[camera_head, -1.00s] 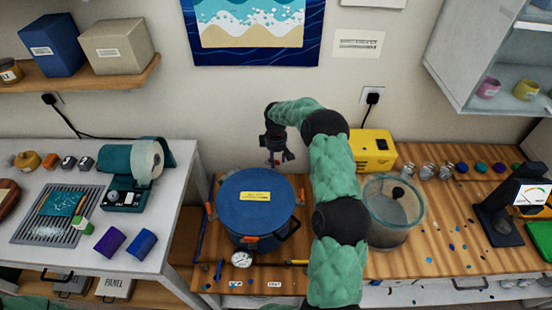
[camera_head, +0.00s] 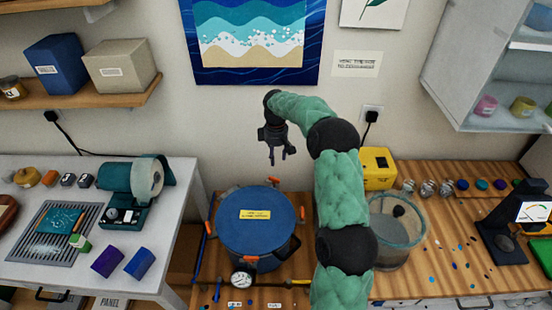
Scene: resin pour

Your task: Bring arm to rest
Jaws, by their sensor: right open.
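My right arm, in a green padded sleeve, rises from the bottom of the head view and bends left near the wall. Its right gripper (camera_head: 277,158) hangs down, open and empty, above the far edge of a blue-lidded pot (camera_head: 254,238). The gripper is apart from the pot. The pot has orange clamps and a yellow label, and its lid is on. My left gripper is not in view.
A yellow box (camera_head: 377,167) and a clear round vessel (camera_head: 405,240) stand right of my arm. A gauge (camera_head: 241,279) sits in front of the pot. A wall cabinet (camera_head: 465,75) juts out at right, a shelf (camera_head: 95,103) at left. A dark stand (camera_head: 497,235) is far right.

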